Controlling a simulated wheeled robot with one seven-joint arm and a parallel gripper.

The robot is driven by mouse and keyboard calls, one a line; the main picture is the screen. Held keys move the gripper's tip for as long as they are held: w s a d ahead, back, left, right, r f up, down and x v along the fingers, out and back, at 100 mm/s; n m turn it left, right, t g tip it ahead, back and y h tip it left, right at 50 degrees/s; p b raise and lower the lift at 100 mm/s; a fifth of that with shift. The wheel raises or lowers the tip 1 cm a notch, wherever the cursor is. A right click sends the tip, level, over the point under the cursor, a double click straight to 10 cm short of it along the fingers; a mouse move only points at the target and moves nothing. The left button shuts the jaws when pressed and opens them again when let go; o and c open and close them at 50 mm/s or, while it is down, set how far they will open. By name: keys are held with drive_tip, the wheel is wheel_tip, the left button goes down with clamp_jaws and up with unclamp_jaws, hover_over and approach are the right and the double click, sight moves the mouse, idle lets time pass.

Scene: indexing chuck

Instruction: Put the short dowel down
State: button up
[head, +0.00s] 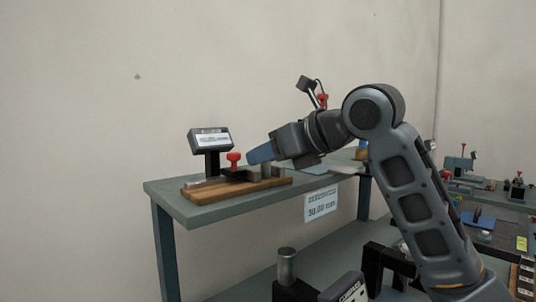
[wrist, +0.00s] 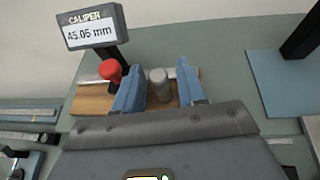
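A short grey dowel (wrist: 158,88) stands upright between my two blue fingers in the wrist view, on or just over a wooden board (wrist: 92,103). My gripper (wrist: 158,68) is open, with a gap on each side of the dowel. In the head view my gripper (head: 259,154) reaches left over the wooden board (head: 205,193), and grey cylindrical parts (head: 265,171) show just below it. Which of these is the dowel I cannot tell there.
A caliper display (wrist: 90,27) reading 45.05 mm and a red knob (wrist: 110,70) stand left of the fingers. A blue mat (wrist: 275,80) lies to the right. In the head view another grey cylinder (head: 287,266) stands in the foreground; a second bench (head: 500,201) is far right.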

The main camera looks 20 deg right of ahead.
drive_tip(key=shift+o, duration=0.3)
drive_tip(key=shift+r, duration=0.1)
drive_tip(key=shift+s+d+r, duration=0.1)
drive_tip(key=shift+r, duration=0.05)
drive_tip(key=b+v, duration=0.1)
drive_tip(key=v, duration=1)
drive_tip(key=shift+s+b, duration=0.3)
drive_tip(key=shift+s, duration=0.1)
drive_tip(key=shift+d, duration=0.1)
idle(0.4)
